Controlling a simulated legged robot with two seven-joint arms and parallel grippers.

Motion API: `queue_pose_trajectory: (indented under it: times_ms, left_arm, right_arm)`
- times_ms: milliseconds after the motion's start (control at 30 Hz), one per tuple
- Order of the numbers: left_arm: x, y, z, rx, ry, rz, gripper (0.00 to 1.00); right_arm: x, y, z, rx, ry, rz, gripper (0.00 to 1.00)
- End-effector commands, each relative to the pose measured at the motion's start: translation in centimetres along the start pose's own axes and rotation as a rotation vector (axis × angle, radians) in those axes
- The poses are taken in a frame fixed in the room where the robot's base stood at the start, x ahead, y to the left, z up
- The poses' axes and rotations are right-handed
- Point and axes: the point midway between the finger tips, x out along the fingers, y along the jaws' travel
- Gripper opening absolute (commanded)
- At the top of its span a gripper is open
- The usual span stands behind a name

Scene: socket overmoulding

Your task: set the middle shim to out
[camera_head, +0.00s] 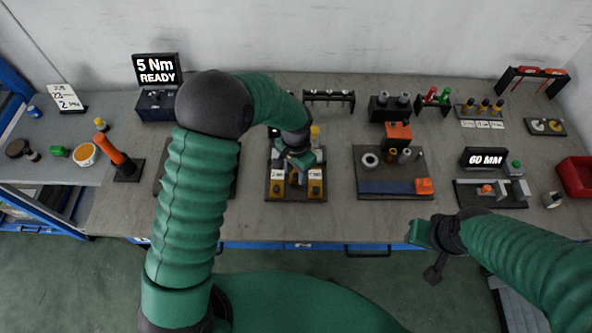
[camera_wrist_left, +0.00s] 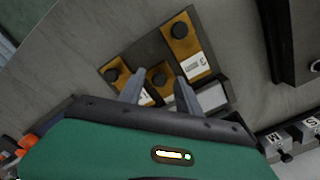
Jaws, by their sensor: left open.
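The shim fixture is a dark base plate (camera_head: 272,195) near the middle of the bench in the head view. In the left wrist view it holds three brass shims with black knobs: a left one (camera_wrist_left: 114,76), the middle shim (camera_wrist_left: 158,70) and a right one (camera_wrist_left: 184,40). The right shim shows a white label and more of its length. My left gripper (camera_wrist_left: 159,82) is open, its two fingers on either side of the middle shim's knob; contact is unclear. In the head view the left gripper (camera_head: 298,160) partly hides the fixture. My right gripper (camera_head: 433,268) hangs in front of the bench.
A 60 MM display (camera_head: 484,158) stands further right. A 5 Nm display (camera_head: 156,70) is at back left. Bare bench lies at the front edge.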

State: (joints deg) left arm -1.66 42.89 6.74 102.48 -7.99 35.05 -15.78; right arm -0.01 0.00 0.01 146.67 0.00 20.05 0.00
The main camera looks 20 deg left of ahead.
Motion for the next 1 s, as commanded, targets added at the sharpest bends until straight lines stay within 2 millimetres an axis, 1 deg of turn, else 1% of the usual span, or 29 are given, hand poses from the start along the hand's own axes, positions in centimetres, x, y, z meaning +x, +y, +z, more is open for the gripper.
queue_pose_trajectory:
  times_ms: [200,500,533,1000]
  left_arm:
    - [0.08,-0.03,-0.05,0.0,0.0,0.0,0.41]
    - [0.03,-0.03,-0.04,0.0,0.0,0.0,0.02]
    - [0.03,-0.03,-0.03,0.0,0.0,0.0,0.0]
    - [-0.01,-0.09,0.01,0.0,-0.001,-0.001,0.0]
  right_arm:
    - [0.01,0.01,0.0,0.0,0.0,0.0,0.36]
    - [0.0,0.0,0.0,0.0,0.0,0.0,0.36]
    - [0.0,0.0,0.0,0.0,0.0,0.0,0.36]
    - [0.0,0.01,0.0,0.0,0.0,0.0,0.36]
